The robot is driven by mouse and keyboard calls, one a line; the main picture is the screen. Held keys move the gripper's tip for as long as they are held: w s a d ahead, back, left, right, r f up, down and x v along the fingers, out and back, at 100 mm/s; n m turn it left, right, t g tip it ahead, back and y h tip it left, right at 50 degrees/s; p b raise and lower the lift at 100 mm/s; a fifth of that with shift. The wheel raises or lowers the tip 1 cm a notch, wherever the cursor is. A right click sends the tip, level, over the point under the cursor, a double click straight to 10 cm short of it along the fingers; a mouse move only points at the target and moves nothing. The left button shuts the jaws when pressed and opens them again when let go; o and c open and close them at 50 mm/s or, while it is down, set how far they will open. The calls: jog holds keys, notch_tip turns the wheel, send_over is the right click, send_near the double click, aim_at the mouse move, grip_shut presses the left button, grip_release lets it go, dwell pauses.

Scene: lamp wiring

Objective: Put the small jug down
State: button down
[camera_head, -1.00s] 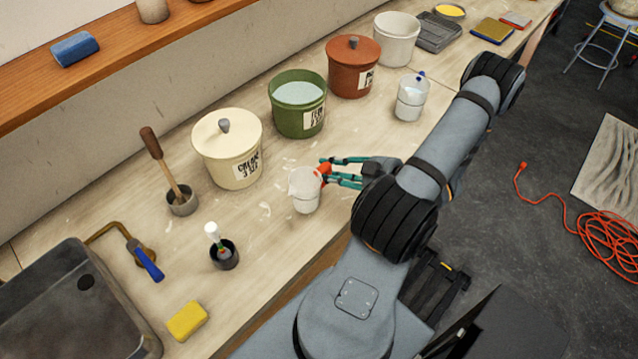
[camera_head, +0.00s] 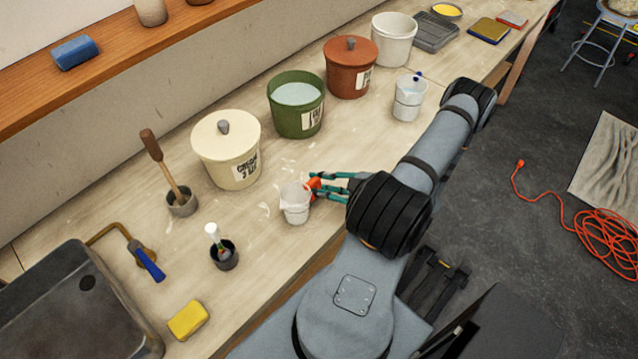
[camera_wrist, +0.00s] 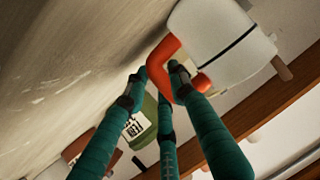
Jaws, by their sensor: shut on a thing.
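The small jug (camera_head: 296,204) is white with an orange-red handle (camera_head: 314,184). In the head view it is upright over the front part of the bench, left of my gripper (camera_head: 318,186). My gripper's green fingers are shut on the handle. In the wrist view the jug (camera_wrist: 222,38) is at the upper right, with its handle (camera_wrist: 160,68) at the fingertips (camera_wrist: 160,78). I cannot tell whether the jug's base touches the bench or hangs slightly above it.
A cream lidded bucket (camera_head: 226,150) and an open green bucket (camera_head: 296,105) stand behind the jug. A dark cup with a brush (camera_head: 224,255) is to its left. A second white jug (camera_head: 409,98) stands farther right. Bare bench (camera_head: 262,235) lies around the jug.

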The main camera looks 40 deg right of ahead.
jog(key=c, duration=1.5)
grip_release()
jog(key=shift+o, duration=0.2)
jog(key=shift+r, duration=0.15)
jog(key=shift+s+d, duration=0.15)
jog(key=shift+s, duration=0.2)
jog(key=b+v, duration=0.1)
jog(key=v, duration=1)
jog(key=shift+s+r+b, duration=0.1)
jog(key=shift+r+b, duration=0.1)
jog(key=shift+b, duration=0.2)
